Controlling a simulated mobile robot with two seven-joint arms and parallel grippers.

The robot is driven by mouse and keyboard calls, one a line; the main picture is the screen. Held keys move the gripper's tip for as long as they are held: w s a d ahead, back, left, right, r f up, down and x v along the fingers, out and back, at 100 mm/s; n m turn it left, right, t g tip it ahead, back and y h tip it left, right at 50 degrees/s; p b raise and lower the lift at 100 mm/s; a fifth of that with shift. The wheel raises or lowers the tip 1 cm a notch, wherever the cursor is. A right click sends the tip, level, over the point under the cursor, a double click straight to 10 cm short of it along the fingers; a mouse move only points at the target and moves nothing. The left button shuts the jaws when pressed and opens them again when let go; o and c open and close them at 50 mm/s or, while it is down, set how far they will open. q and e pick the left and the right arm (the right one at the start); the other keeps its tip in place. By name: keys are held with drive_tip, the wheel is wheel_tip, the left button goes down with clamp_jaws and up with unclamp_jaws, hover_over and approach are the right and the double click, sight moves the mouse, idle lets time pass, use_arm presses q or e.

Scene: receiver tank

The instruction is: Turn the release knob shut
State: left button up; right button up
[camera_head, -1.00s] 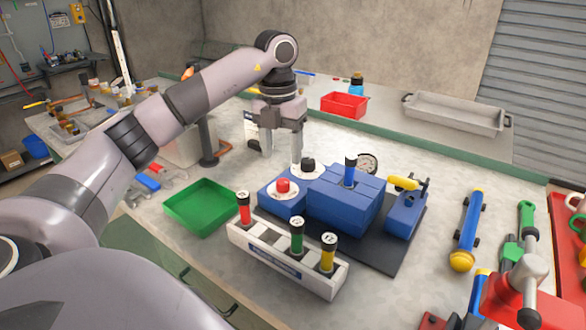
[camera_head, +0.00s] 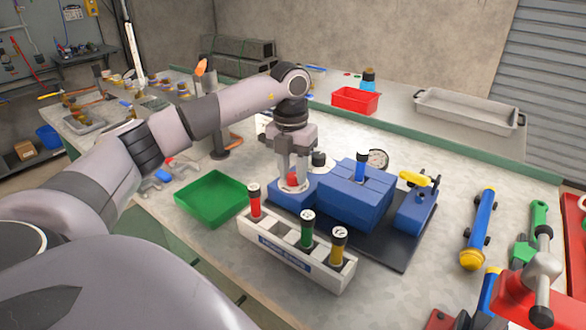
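My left gripper (camera_head: 293,178) points straight down over a red knob (camera_head: 293,182) on a white disc on the blue tank assembly. Its fingers come down around the knob, which shows partly between them. I cannot tell whether they press on it. A black knob (camera_head: 319,158) stands just behind, to the right of the fingers. Which of the two is the release knob is not marked legibly. The blue block (camera_head: 350,200) sits to the right, with a gauge (camera_head: 378,158) behind it. My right gripper is not in view.
In front stands a white rack (camera_head: 290,262) with red, green and yellow-banded cylinders. A green tray (camera_head: 212,199) lies to the left. A yellow-handled blue part (camera_head: 415,208) is at the right of the dark base plate. A red bin (camera_head: 355,100) and grey tray (camera_head: 470,112) lie behind.

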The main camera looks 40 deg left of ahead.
use_arm(q)
drive_tip(key=shift+m, duration=0.3)
drive_tip(key=shift+r+m+p, duration=0.1)
drive_tip(key=shift+m+p, duration=0.35)
drive_tip(key=shift+m, duration=0.05)
drive_tip(key=shift+m+p, duration=0.55)
drive_tip(key=shift+m, duration=0.65)
drive_tip(key=m+p, duration=0.1)
drive_tip(key=m, duration=0.3)
drive_tip(key=m+p, duration=0.1)
drive_tip(key=m, duration=0.4)
drive_tip(key=shift+w, duration=0.1)
drive_tip(key=m, duration=0.4)
drive_tip(key=shift+m+g, duration=0.3)
drive_tip(key=shift+m, duration=0.1)
drive_tip(key=o, duration=1.1)
drive_tip(key=shift+c, duration=0.2)
